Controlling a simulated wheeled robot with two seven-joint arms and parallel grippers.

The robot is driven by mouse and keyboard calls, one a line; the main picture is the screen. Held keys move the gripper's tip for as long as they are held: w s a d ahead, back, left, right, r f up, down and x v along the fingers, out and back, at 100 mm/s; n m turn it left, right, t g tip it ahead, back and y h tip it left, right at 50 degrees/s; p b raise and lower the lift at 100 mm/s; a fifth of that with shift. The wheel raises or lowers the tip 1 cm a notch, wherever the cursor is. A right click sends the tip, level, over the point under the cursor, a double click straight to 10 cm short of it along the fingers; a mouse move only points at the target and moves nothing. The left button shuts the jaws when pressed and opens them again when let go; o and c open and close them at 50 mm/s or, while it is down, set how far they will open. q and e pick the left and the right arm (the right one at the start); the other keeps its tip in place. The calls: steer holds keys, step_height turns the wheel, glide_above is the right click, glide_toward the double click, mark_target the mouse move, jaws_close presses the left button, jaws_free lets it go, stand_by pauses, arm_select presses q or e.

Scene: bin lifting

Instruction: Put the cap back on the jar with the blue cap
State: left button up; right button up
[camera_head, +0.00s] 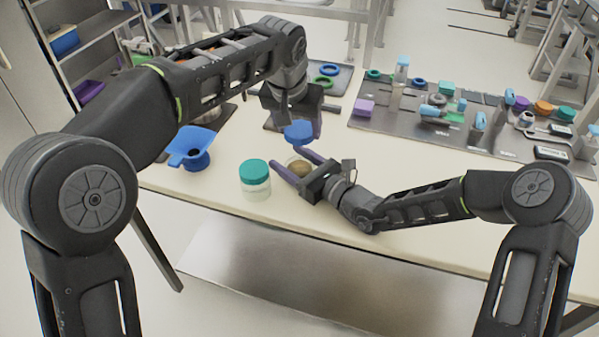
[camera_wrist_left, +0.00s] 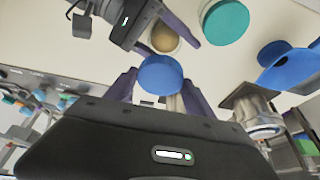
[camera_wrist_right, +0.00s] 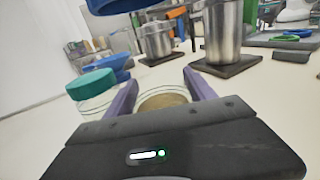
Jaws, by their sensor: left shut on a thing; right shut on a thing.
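The blue cap (camera_head: 298,131) is held in my left gripper (camera_head: 308,122), which is shut on it. The cap hangs above and close to the open jar, apart from it in the right wrist view (camera_wrist_right: 101,20). In the left wrist view the blue cap (camera_wrist_left: 160,74) sits between the purple fingers. The open jar (camera_head: 299,166) is clear with brownish contents and stands on the table. My right gripper (camera_head: 296,168) is shut on this jar from the side; the jar (camera_wrist_right: 162,101) shows between its fingers in the right wrist view.
A second jar with a teal cap (camera_head: 255,175) stands just left of the held jar. A blue funnel (camera_head: 193,146) is further left. Metal canisters (camera_wrist_right: 222,35) stand behind. A grey mat with several small items (camera_head: 470,115) lies at the right. The front table area is clear.

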jaws_close()
arm_select(q)
glide_above(302, 159)
steer(key=shift+s+a+f, duration=0.15)
steer(key=shift+a+f, duration=0.05)
steer(key=shift+f, duration=1.05)
steer(key=shift+s+a+f, duration=0.1)
steer(key=shift+a+f, duration=0.1)
steer(key=shift+f, duration=1)
steer(key=shift+f, duration=0.1)
steer(key=shift+f, duration=0.85)
steer(key=shift+f, duration=0.6)
steer(key=o, duration=1.3)
steer(key=shift+o, duration=0.5)
steer(key=shift+d, duration=0.15)
steer(key=shift+s, duration=0.1)
steer(key=shift+d+r, duration=0.1)
steer(key=shift+r, duration=0.05)
